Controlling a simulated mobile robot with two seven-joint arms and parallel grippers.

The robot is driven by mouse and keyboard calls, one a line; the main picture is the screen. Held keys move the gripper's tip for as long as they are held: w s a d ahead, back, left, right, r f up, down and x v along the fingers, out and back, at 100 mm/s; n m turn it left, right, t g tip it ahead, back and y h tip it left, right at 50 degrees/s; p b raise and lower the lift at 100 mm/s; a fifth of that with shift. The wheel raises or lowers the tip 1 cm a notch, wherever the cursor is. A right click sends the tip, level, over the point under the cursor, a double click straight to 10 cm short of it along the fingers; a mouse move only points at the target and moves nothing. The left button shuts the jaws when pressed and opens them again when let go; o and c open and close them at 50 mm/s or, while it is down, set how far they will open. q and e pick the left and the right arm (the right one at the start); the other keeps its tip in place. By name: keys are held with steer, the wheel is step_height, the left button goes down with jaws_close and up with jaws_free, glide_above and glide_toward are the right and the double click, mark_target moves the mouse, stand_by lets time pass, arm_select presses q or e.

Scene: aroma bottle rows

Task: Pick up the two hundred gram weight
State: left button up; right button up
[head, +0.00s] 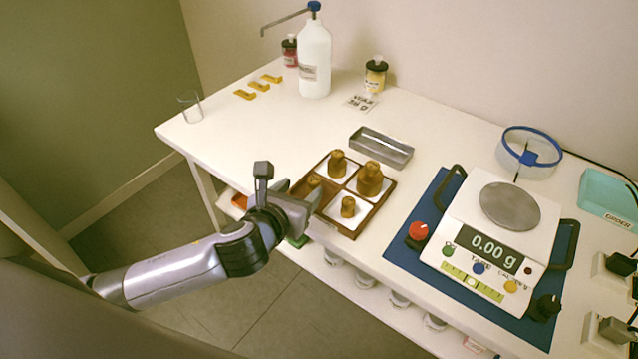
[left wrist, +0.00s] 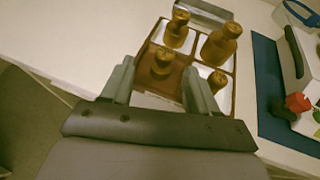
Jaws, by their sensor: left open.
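Several brass knobbed weights stand in a wooden tray with square compartments (head: 341,228). The largest weight (head: 369,182) is back right, a mid-sized weight (head: 337,164) back left, a small weight (head: 348,207) front right and another weight (head: 313,181) front left. I cannot read their markings, so I cannot tell which is two hundred grams. My left gripper (head: 299,190) is open and empty at the tray's front-left side. In the left wrist view, the front-left weight (left wrist: 162,61) shows beyond and between the fingertips (left wrist: 158,72). My right gripper is out of view.
An empty metal tray (head: 381,148) lies behind the weights. The scale (head: 490,230), reading 0.00 g, stands on a blue mat (head: 403,247) to the right. A white pump bottle (head: 314,60) and a glass beaker (head: 190,107) stand farther back. The table's left part is mostly clear.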

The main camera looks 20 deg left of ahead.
mark_target(311, 183)
arm_select(q)
steer(key=shift+d+b+x, duration=0.2)
steer(key=shift+b+x, duration=0.05)
steer(key=shift+x, duration=1.45)
steer(key=shift+d+b+x, duration=0.15)
steer(key=shift+b+x, duration=0.1)
steer(key=shift+x, duration=1.5)
steer(key=shift+r, duration=0.1)
jaws_close()
